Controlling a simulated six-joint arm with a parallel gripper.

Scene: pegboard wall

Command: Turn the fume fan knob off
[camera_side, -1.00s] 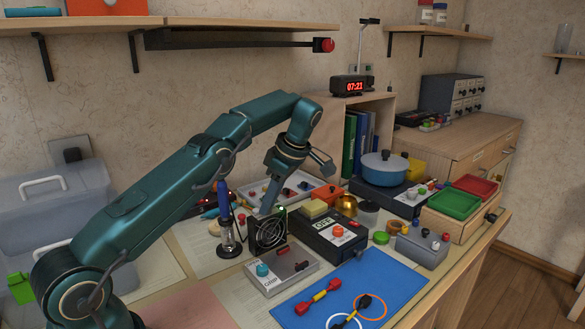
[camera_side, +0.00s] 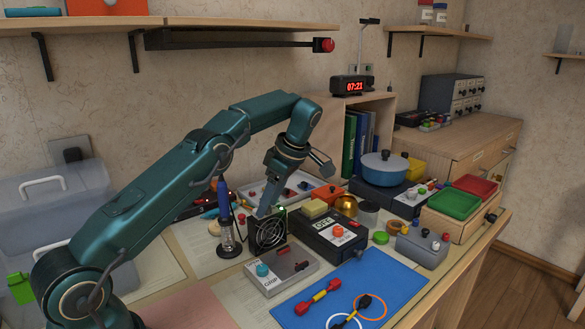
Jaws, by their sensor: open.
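The fume fan (camera_side: 269,232) is a black square box with a round grille, standing upright on the table at the middle of the view. A small green light (camera_side: 282,209) shows at its top right edge. I cannot make out its knob; it may be hidden behind the fan or my gripper. My gripper (camera_side: 266,207) points down just behind the fan's top edge. Its fingertips are partly hidden by the fan, and I cannot tell whether they touch it. It holds nothing that I can see.
A soldering iron (camera_side: 224,200) stands upright in its holder close left of the fan. A grey box with a teal knob (camera_side: 262,270) is in front. A blue mat (camera_side: 395,285) lies front right.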

